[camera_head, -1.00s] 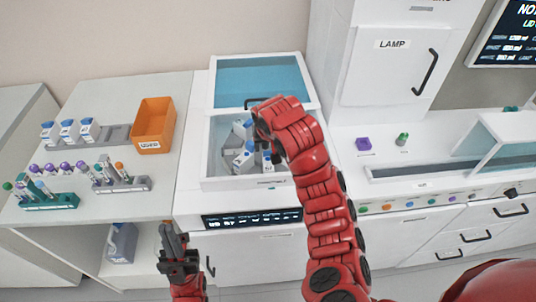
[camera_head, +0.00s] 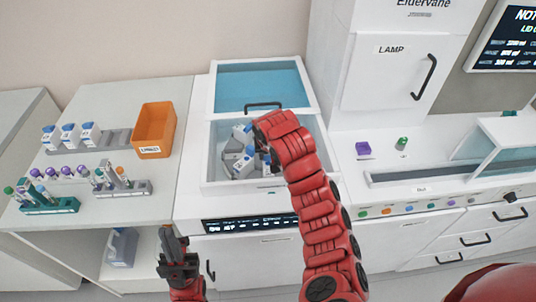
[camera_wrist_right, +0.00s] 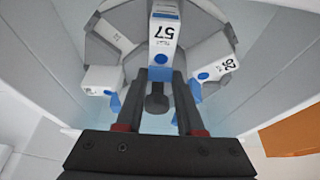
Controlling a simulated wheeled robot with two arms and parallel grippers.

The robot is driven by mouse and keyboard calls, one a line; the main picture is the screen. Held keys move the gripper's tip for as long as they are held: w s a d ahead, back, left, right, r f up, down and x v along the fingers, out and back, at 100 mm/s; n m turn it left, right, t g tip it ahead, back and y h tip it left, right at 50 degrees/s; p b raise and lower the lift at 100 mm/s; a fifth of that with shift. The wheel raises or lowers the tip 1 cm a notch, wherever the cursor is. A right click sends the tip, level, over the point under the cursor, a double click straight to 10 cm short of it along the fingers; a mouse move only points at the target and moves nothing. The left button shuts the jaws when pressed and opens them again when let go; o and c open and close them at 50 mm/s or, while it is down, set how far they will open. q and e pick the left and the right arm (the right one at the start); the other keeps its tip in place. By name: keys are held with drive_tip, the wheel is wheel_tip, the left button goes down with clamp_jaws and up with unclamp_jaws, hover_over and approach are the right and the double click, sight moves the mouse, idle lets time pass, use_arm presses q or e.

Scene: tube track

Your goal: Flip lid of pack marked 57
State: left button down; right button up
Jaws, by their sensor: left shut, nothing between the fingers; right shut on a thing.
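The pack marked 57 (camera_wrist_right: 164,35) is white with a blue lid part (camera_wrist_right: 160,73) at its near end, at the top centre of the right wrist view. My right gripper (camera_wrist_right: 160,82) is shut on the pack at this blue end; the exact grip is partly hidden by the fingers. In the head view, my right arm reaches over the open white machine (camera_head: 207,150) and hides the fingertips. My left gripper (camera_head: 172,240) is shut and empty in front of the machine, low and pointing up.
A pack marked 26 (camera_wrist_right: 212,58) and other packs sit around 57 in a grey round holder (camera_wrist_right: 100,48). The machine's blue window lid (camera_head: 260,90) stands open behind. An orange bin (camera_head: 155,128) and tube racks (camera_head: 50,205) stand on the left bench.

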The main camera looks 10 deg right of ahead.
clamp_jaws()
drive_tip(key=shift+w+r+g+b, duration=0.1)
drive_tip(key=shift+w+g+b, duration=0.4)
drive_tip(key=shift+b, duration=0.4)
drive_tip(key=shift+s+d, duration=0.1)
